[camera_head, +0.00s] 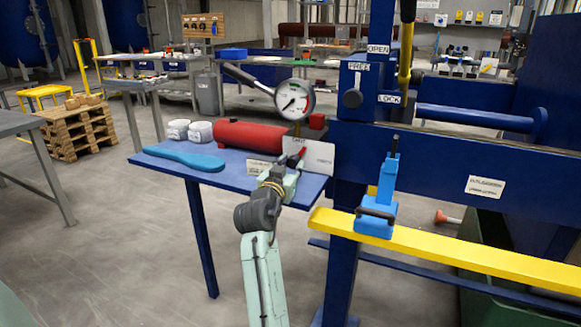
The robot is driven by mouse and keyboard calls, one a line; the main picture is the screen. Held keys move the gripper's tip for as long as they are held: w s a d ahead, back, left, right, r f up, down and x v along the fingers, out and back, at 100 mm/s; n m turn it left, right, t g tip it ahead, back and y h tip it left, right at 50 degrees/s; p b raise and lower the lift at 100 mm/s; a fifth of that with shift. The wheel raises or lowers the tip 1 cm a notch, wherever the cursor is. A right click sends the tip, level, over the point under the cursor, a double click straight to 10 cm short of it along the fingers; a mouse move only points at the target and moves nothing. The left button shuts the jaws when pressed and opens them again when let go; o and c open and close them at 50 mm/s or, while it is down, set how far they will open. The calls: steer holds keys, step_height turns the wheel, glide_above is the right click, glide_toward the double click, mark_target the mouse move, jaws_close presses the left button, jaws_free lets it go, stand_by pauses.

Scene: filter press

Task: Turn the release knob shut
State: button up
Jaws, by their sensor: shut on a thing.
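The red hand pump cylinder (255,137) lies on a blue shelf (210,165) beside the press frame. My arm reaches up from below, and my gripper (297,160) is at the pump's right end, in front of a white label plate (312,155). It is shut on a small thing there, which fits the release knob. The knob itself is mostly hidden by the gripper, so its turn position cannot be told. A round pressure gauge (294,99) stands above the pump, with a dark lever handle (247,78) sloping up to the left.
To the right are the blue press frame (420,150), a FREE/LOCK lever (353,97), a yellow beam (460,250) and a blue clamp (381,205).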

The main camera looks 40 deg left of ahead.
steer(key=shift+n+p, duration=0.3)
steer(key=shift+p, duration=0.05)
steer(key=shift+r+n+p, duration=0.15)
steer(key=shift+n+p, duration=0.6)
steer(key=shift+n, duration=0.15)
steer(key=shift+n+g+h+p, duration=0.3)
steer(key=shift+n+p, duration=0.95)
steer(key=shift+n, duration=0.45)
steer(key=o, duration=0.9)
steer(key=v, duration=1.2)
